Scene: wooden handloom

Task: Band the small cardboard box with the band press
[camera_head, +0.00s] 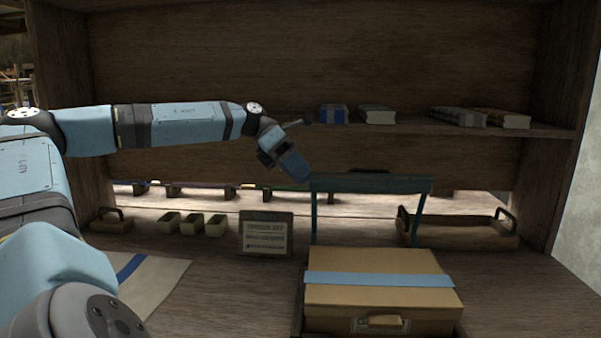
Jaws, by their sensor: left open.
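The tan cardboard box (395,264) sits at the front right of centre, with a pale blue band (375,280) lying across its lid. It has a handle-like tab and label on its front. Behind it stands a teal frame (370,184), apparently the band press, with a horizontal bar on two posts. My left gripper (292,168) is at the left end of this bar, above and behind the box. It is open; its fingers are small and partly hidden, and I cannot tell whether it touches the bar. My right gripper is not in view.
A sign (265,233) and several small trays (192,224) stand left of the press. A long wooden tray (460,232) lies at right. Books (377,114) rest on the shelf above. A cloth with a blue stripe (150,280) lies at the front left.

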